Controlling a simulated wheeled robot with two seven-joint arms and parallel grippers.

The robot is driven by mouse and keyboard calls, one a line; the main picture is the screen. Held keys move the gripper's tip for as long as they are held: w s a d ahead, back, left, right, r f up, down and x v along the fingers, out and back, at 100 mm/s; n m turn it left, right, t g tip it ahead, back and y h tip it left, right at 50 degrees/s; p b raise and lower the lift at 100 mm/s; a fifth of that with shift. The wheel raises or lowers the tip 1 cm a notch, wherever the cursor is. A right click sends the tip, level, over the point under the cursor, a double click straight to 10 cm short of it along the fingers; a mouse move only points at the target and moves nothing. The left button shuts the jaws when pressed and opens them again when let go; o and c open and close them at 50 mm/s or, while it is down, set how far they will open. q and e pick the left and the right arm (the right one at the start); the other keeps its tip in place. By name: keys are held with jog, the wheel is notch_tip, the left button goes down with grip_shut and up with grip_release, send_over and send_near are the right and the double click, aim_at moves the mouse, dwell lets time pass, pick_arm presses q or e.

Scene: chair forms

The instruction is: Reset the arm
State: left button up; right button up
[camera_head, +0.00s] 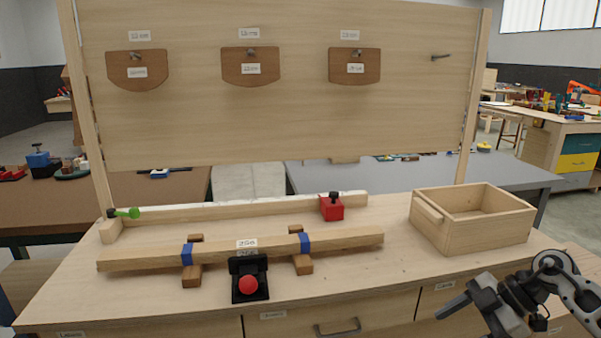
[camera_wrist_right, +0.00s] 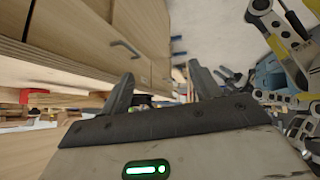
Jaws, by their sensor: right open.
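My right gripper (camera_head: 462,297) is at the lower right in the head view, in front of the bench's front edge and below the wooden box. In the right wrist view its two fingers (camera_wrist_right: 162,88) stand apart with nothing between them. The gripper is open, empty and touches no object that I can see. My left gripper and arm are not in view.
The workbench (camera_head: 370,285) holds a long wooden bar (camera_head: 345,240) on two blue-marked supports, a red button (camera_head: 248,285), a red block (camera_head: 332,208) and an open wooden box (camera_head: 480,235). Three brown seat shapes (camera_head: 250,67) hang on the back panel (camera_head: 300,130).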

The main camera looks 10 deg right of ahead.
jog(key=w+d+r+t+y, duration=0.1)
jog(key=w+d+r+t, duration=0.2)
jog(key=w+r+t, duration=1.1)
jog(key=d+r+m+t+h, duration=0.3)
jog(key=d+m+h, duration=0.3)
jog(key=d+h, duration=0.2)
jog(key=s+d+f+m+g+h, duration=0.1)
jog(key=d+f+m+g+h, duration=0.5)
jog(key=d, duration=0.3)
jog(key=s+a+f+n+g+y, duration=0.15)
jog(key=s+a+f, duration=0.35)
jog(key=a+f, duration=0.55)
jog(key=s+a+f+y, duration=0.3)
jog(key=s+a+f, duration=0.1)
jog(key=a+f, duration=0.65)
jog(key=s+a+f+m+g+y, duration=0.1)
jog(key=s+a+f, duration=0.1)
jog(key=s+a, duration=0.7)
jog(key=s+a+f+m+g+y, duration=0.1)
jog(key=s+a+f+m+y, duration=0.1)
jog(key=s+a, duration=0.6)
jog(key=a, duration=0.4)
jog(key=shift+s+f, duration=0.3)
jog(key=shift+s, duration=0.05)
jog(key=shift+m+y, duration=0.25)
